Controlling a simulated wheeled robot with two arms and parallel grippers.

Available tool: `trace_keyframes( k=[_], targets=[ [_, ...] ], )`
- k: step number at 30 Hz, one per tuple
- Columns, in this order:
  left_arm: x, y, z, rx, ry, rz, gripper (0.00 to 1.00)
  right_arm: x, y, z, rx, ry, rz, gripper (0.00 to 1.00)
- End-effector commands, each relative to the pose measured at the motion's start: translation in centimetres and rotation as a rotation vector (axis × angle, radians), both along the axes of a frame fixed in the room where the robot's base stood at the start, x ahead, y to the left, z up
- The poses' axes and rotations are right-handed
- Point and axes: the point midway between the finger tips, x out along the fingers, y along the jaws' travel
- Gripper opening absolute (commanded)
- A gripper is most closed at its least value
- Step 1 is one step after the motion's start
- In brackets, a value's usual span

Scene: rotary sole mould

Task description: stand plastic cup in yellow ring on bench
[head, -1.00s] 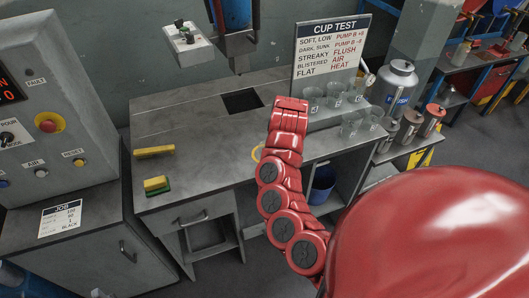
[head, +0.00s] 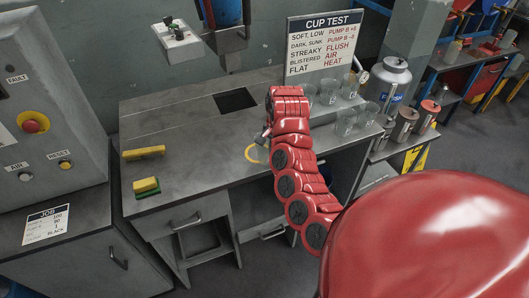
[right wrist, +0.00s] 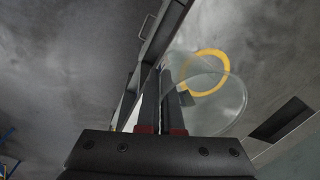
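A clear plastic cup (right wrist: 222,108) is between the fingers of my right gripper (right wrist: 162,98), which look closed on its wall. In the head view the cup (head: 257,153) shows faintly beside the red arm, over the bench near the yellow ring (head: 247,172). The yellow ring also shows in the right wrist view (right wrist: 222,60), past the cup and partly overlapped by it. The cup appears above the bench top; its exact gap is unclear. My right gripper is mostly hidden behind its arm in the head view. My left gripper is out of view.
Several clear cups (head: 345,122) stand at the bench's right side, below the cup test sign (head: 327,45). A dark square opening (head: 236,99) is at the back. The bench (head: 200,145) middle is clear.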

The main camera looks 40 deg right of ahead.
Motion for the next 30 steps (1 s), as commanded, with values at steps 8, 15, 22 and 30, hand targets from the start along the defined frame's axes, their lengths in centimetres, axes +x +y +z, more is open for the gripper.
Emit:
trace_keyframes(
  k=[8,15,22,30],
  targets=[
    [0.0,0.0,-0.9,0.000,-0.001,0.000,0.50,3.1,-0.8,-0.2,-0.009,-0.001,0.002,0.00],
    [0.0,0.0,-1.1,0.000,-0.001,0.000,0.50,5.6,-1.3,0.1,-0.009,0.001,0.006,0.00],
    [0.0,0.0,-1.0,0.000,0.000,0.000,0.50,6.9,-1.6,-0.1,-0.002,-0.003,-0.002,0.00],
    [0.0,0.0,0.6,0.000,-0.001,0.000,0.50,6.9,-1.6,-1.4,0.003,-0.002,-0.004,0.00]
  ],
)
